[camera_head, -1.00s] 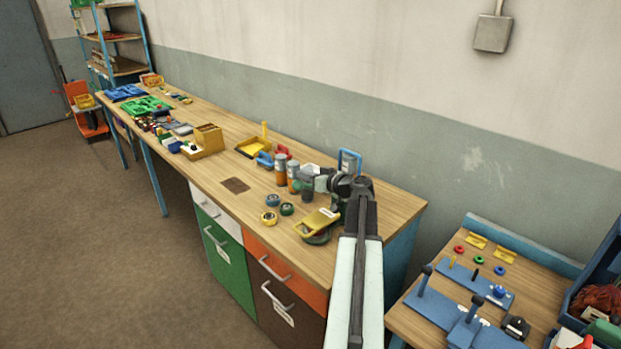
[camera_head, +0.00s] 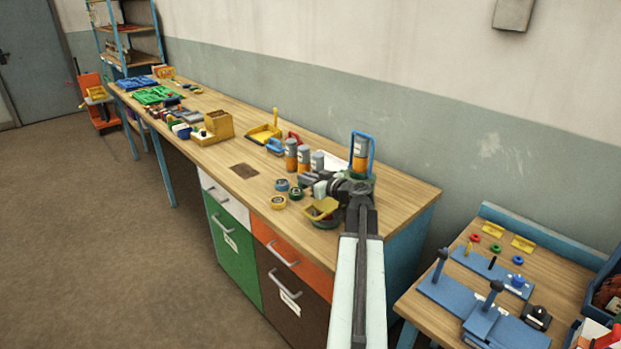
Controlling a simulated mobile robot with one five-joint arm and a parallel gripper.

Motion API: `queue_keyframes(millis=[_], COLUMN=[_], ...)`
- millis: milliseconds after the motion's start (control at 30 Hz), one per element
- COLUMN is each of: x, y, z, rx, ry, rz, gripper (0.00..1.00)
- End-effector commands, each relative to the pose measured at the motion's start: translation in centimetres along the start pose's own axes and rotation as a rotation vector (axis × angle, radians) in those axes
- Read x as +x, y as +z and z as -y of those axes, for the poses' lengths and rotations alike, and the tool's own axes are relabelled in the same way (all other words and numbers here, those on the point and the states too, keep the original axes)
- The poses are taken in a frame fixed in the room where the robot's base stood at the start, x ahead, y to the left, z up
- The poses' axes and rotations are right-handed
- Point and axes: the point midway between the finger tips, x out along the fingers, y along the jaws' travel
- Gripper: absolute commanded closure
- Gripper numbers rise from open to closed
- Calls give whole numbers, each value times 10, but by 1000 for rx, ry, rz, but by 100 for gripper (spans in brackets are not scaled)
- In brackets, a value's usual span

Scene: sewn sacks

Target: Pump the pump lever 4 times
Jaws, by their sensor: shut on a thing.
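My gripper (camera_head: 318,187) is over the right part of the wooden workbench (camera_head: 400,192), pointing left. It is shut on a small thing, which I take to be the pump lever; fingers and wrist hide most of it. I cannot tell whether this is part of the pump.
A can inside a blue hoop (camera_head: 371,150) stands behind my wrist. Orange-and-grey cans (camera_head: 291,155) and tape rolls (camera_head: 278,202) stand left of the gripper. A side table (camera_head: 455,325) with blue lever fixtures is at right.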

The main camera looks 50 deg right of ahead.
Motion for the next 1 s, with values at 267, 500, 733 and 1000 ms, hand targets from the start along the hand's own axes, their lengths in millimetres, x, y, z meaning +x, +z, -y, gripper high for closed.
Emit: queue_keyframes(millis=[267, 500, 733, 1000], x=[-2, -5, -34, -92], y=[8, -12, -43, -43], z=[3, 6, 9, 8], rx=[-10, -7, 0, 0], ry=[-8, -10, -2, 0], rz=[20, 15, 0, -1], gripper=[100, 100, 100, 100])
